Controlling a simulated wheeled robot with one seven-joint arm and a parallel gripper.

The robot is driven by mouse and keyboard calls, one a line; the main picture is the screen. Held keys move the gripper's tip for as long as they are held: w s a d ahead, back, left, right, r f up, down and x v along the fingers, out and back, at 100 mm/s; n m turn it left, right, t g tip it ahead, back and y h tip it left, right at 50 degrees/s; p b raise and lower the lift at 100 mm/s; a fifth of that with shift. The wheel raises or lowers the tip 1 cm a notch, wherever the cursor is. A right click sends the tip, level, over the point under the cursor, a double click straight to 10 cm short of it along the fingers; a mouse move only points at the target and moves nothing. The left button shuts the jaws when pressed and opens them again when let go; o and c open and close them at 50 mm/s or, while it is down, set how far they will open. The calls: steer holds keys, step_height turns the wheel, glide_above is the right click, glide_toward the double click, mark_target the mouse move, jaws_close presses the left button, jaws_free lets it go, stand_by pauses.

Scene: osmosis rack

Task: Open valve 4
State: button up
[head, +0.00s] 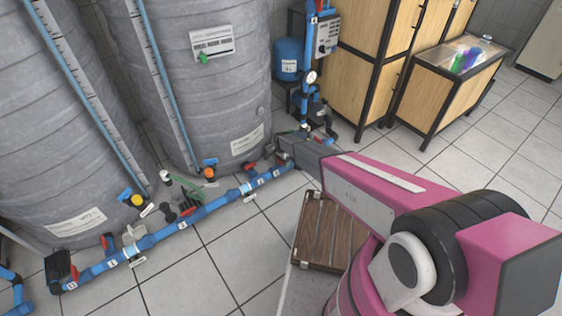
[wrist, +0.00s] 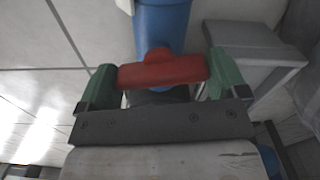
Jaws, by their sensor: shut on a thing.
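In the wrist view a red valve handle (wrist: 160,72) lies crosswise to the blue pipe (wrist: 163,25) behind it. My gripper (wrist: 163,80) has its two green fingers at the two ends of this handle and is shut on it. In the head view my gripper (head: 288,143) reaches to the far right end of the blue pipe line (head: 207,210) on the floor. The held handle is hidden there behind my gripper. I cannot read a number on this valve.
Other red handles sit along the pipe, such as one left of my gripper (head: 248,167) and one at the near left (head: 107,242). Large grey tanks (head: 215,90) stand behind the pipe. Wooden cabinets (head: 370,55) stand behind.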

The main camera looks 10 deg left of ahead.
steer(key=n, duration=0.4)
steer(key=shift+n, duration=0.3)
steer(key=n, duration=0.3)
steer(key=shift+n, duration=0.3)
steer(key=n, duration=0.3)
steer(key=shift+n, duration=2.2)
steer(key=o, duration=0.6)
steer(key=shift+r, duration=0.1)
